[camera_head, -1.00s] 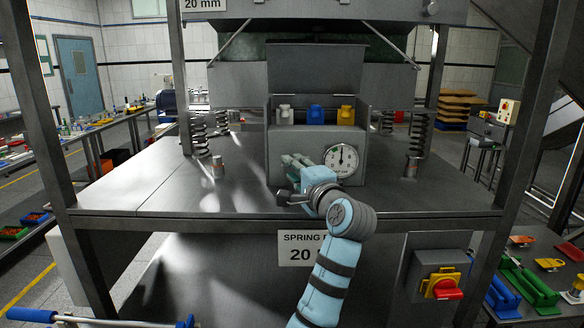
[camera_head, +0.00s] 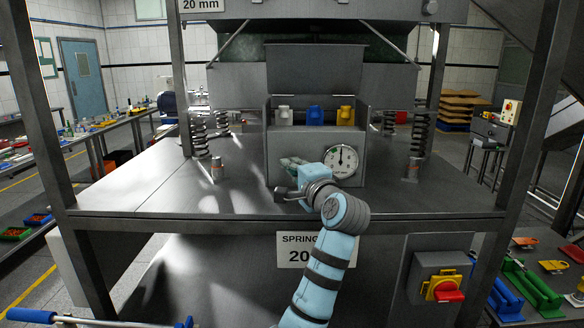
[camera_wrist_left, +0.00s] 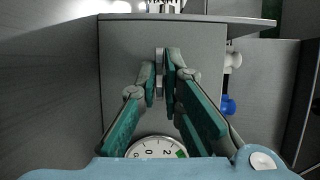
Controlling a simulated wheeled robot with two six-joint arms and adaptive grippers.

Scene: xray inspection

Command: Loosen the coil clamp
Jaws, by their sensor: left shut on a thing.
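My left gripper (camera_wrist_left: 168,78) is shut on a small pale grey part (camera_wrist_left: 159,58) at the front face of a grey box; I take this part for the coil clamp. The fingers hide much of it in the left wrist view. In the head view, the left gripper (camera_head: 292,164) reaches the lower front of the grey box (camera_head: 282,143), left of the round white gauge (camera_head: 341,160). The gripped part cannot be made out there. The gauge also shows at the bottom of the left wrist view (camera_wrist_left: 154,148). My right gripper is not in view.
White (camera_head: 284,116), blue (camera_head: 315,116) and yellow (camera_head: 346,116) fittings sit on the box above the gripper. Coil springs (camera_head: 199,134) (camera_head: 419,135) stand at both sides. The steel deck (camera_head: 150,190) is mostly clear. A red-yellow switch (camera_head: 442,288) is at lower right.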

